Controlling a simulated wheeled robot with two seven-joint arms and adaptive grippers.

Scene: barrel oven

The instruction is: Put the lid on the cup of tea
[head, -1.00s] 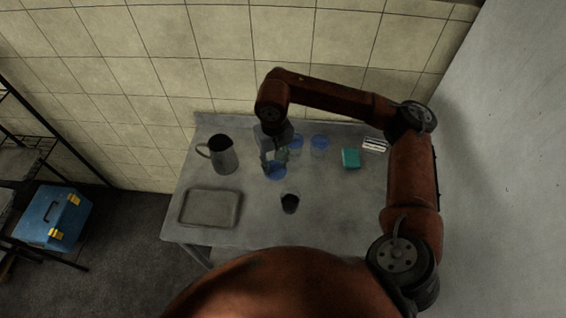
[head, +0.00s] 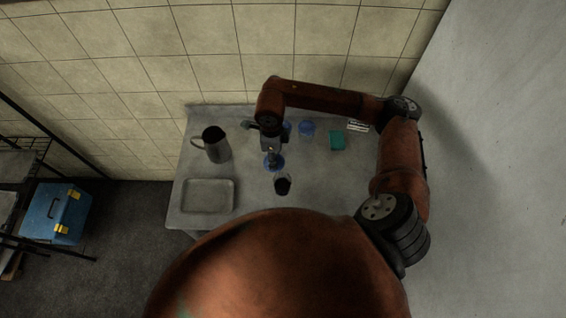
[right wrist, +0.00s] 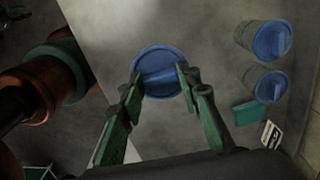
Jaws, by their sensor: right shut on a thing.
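A round blue lid (head: 275,165) with a raised ridge is at the tips of my right gripper (head: 272,156). In the right wrist view the gripper's green fingers (right wrist: 158,85) are shut on the ridge of the lid (right wrist: 150,62). I cannot tell whether the lid rests on the table or hangs just above it. The open cup (head: 282,185) with dark tea stands upright just in front of the lid, apart from it. The cup does not show in the right wrist view. My left gripper is not in view.
Two cups with blue lids (head: 307,128) (right wrist: 263,40) stand at the back. A teal box (head: 337,141) and a small white-and-black item (head: 358,126) are to their right. A metal pitcher (head: 217,147) and a grey tray (head: 208,196) are on the left. The table's front right is clear.

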